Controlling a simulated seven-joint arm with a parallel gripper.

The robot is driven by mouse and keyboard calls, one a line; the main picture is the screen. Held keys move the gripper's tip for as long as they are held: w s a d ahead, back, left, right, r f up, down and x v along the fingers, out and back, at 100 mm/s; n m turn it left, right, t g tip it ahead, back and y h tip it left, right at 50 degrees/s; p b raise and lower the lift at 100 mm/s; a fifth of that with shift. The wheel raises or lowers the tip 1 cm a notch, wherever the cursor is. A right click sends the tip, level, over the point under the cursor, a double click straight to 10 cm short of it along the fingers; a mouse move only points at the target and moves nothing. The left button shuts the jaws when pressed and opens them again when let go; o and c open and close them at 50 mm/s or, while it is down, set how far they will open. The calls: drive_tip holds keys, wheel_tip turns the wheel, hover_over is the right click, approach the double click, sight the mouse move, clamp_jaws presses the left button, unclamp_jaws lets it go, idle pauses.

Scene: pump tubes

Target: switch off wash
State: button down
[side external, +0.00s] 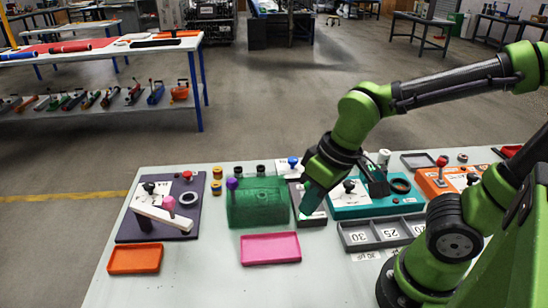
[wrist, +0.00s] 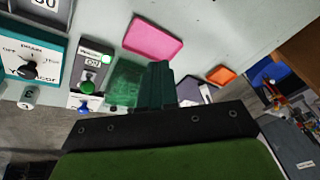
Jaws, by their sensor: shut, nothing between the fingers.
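The teal panel (side external: 345,212) stands right of centre in the side view, with a black knob (side external: 349,186) on a white label plate. In the wrist view this teal panel (wrist: 10,55) is at the left edge. A narrow grey panel (wrist: 92,72) with a small lit green mark and a green knob (wrist: 90,87) lies nearer my fingers. My gripper (side external: 308,208) is shut and empty, pointing down over or beside this grey panel. Contact cannot be told.
A translucent green box (side external: 258,205) stands left of my gripper. A blue knob (side external: 292,161) stands behind it. A grey numbered tray (side external: 378,245) lies front right. Pink (side external: 270,248) and orange (side external: 135,258) trays lie in front. A purple panel (side external: 135,225) is left.

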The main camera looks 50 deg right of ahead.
drive_tip(key=f+n+h, duration=0.3)
drive_tip(key=n+h, duration=0.1)
drive_tip(key=n, duration=0.2)
drive_tip(key=f+n+h, duration=0.4)
drive_tip(key=n, duration=0.2)
drive_tip(key=f+n+h, duration=0.4)
drive_tip(key=n, duration=0.2)
drive_tip(key=shift+s+a+n+h, duration=0.15)
drive_tip(key=shift+s+n+h, duration=0.05)
drive_tip(key=shift+n+h, duration=0.1)
drive_tip(key=w+r+n+t, duration=0.1)
drive_tip(key=w+r+n+t+h, duration=0.1)
drive_tip(key=w, duration=0.1)
drive_tip(key=shift+a+n+t, duration=0.15)
drive_tip(key=shift+n+t, duration=0.25)
